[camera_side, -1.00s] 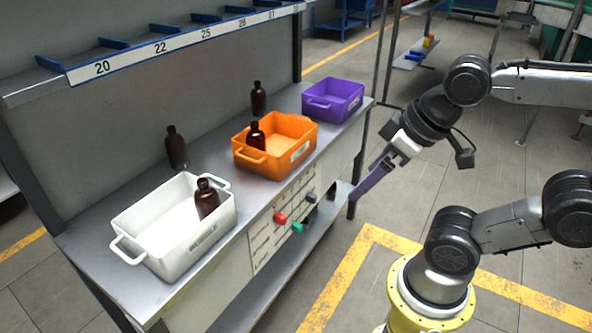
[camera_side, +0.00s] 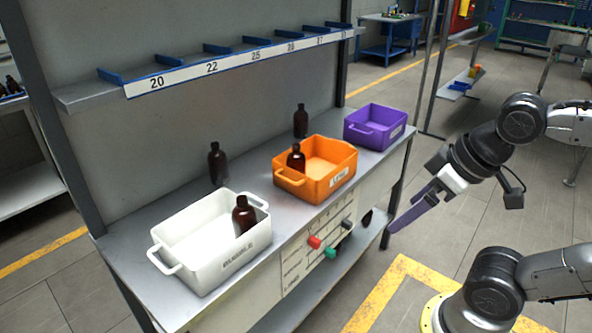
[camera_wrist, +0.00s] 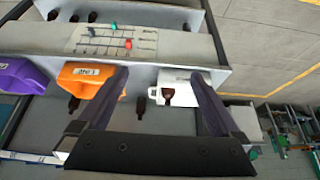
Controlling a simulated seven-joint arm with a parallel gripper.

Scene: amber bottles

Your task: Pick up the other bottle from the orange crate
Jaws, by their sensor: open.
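The orange crate (camera_side: 322,183) stands mid-bench, with one dark amber bottle (camera_side: 296,158) upright at its left end. The crate also shows in the wrist view (camera_wrist: 84,84), partly covered by a finger. The white crate (camera_side: 207,262) at the near left holds another amber bottle (camera_side: 243,216); it also shows in the wrist view (camera_wrist: 167,96). My gripper (camera_side: 408,212) is off the bench's right end, apart from every bottle. In the wrist view its two fingers (camera_wrist: 158,76) are spread wide with nothing held.
Two amber bottles stand on the bench top, one behind the white crate (camera_side: 217,164) and one behind the orange crate (camera_side: 300,121). A purple crate (camera_side: 372,140) is at the far right end. A numbered rack (camera_side: 212,68) overhangs the back. Coloured knobs (camera_side: 315,241) are on the front panel.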

